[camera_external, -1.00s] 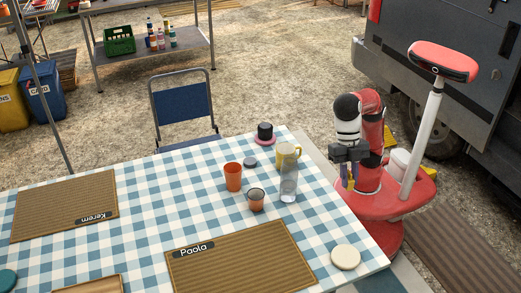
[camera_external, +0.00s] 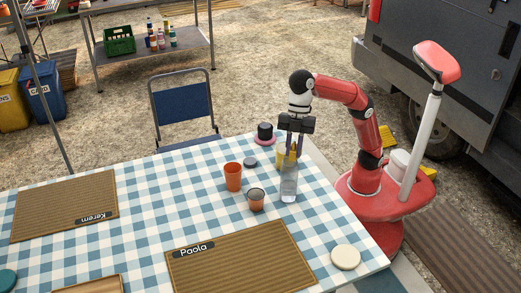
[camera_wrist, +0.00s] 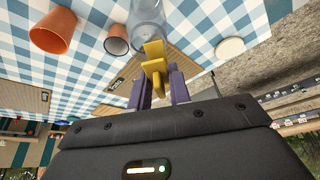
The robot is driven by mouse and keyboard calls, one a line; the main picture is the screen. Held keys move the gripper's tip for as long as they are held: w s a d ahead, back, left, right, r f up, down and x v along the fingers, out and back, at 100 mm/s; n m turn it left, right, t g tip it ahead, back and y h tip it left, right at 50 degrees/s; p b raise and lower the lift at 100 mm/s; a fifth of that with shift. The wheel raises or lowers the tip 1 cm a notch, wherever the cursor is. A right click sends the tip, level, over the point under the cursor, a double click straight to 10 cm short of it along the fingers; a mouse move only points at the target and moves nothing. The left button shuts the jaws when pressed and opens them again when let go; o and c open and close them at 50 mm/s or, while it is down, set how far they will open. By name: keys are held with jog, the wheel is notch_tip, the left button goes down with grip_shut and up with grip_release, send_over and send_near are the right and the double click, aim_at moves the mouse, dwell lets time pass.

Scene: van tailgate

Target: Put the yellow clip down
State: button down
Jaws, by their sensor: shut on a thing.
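My gripper (camera_external: 293,157) hangs over the table's far right part, fingers pointing down, close above or behind the clear bottle (camera_external: 289,184). It is shut on the yellow clip (camera_wrist: 154,57), which sticks out between the purple fingers in the wrist view. The clip also shows as a small yellow piece between the fingers in the outside view. The checked table (camera_external: 225,210) lies below. I cannot tell the exact gap between clip and bottle.
A black and pink item (camera_external: 265,134) is at the far edge. Paola's placemat (camera_external: 245,262) and a cream disc (camera_external: 345,257) lie nearer. Bare cloth shows between the placemats.

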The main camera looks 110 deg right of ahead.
jog(key=w+d+f+m+h, duration=0.1)
jog(key=w+d+f+m, duration=0.2)
jog(key=w+d, duration=0.3)
jog(key=w+d+f+m+t+h, duration=0.1)
jog(key=w+d+f+m, duration=0.3)
jog(key=d, duration=0.9)
jog(key=w+d+f+m+h+p, duration=0.1)
jog(key=w+d+f+m, duration=0.2)
jog(key=w+d+f, duration=0.3)
jog(key=shift+w+d+f+m+t+h, duration=0.2)
jog(key=shift+w+d, duration=0.45)
jog(key=shift+d, duration=0.3)
jog(key=shift+w+d+f+m+t+h, duration=0.1)
jog(key=shift+w+d+f+m+t, duration=0.1)
jog(key=shift+w+d, duration=0.6)
jog(key=shift+s+d+f, duration=0.1)
jog(key=shift+d+f, duration=0.2)
jog(key=shift+f, duration=2.25)
jog(key=c, duration=1.3)
grip_release()
jog(key=shift+f, duration=0.15)
